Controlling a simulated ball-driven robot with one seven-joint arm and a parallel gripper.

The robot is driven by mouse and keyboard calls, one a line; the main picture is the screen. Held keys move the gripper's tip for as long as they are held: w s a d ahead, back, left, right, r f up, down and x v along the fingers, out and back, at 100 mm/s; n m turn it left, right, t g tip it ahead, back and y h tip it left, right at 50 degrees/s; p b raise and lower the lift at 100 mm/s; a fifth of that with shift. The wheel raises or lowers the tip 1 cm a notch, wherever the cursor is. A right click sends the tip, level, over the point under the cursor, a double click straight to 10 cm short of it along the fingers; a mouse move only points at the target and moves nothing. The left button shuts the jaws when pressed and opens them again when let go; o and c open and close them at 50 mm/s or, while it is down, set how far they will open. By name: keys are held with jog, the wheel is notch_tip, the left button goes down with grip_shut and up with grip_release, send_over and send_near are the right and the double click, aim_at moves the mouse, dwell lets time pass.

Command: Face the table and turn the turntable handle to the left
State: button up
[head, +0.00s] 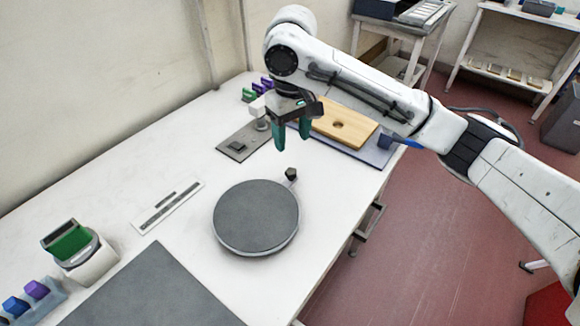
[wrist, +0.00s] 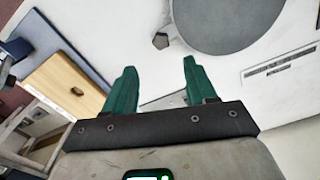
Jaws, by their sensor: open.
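The turntable (head: 256,217) is a round dark grey disc with a pale rim on the white table. Its handle (head: 291,174) is a small dark knob on a short arm at the disc's far right edge. In the wrist view the disc (wrist: 225,22) shows at the top, with the handle knob (wrist: 161,40) to its left. My gripper (head: 292,146) has green fingers pointing down and is in the air beyond the handle in the head view. In the wrist view my gripper (wrist: 160,82) is open with a clear gap and nothing between its fingers.
A wooden board with a hole (head: 345,126) lies on a blue-grey mat behind my gripper. A grey plate with a small block (head: 240,144) is left of it. A slotted strip (head: 168,207) and a dark mat (head: 150,292) lie left of the turntable. The table around the handle is clear.

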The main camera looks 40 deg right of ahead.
aim_at(291, 171)
notch_tip(291, 171, down, 10)
jog(key=shift+f, duration=0.2)
jog(key=shift+c, duration=0.3)
grip_shut()
dwell(0.5)
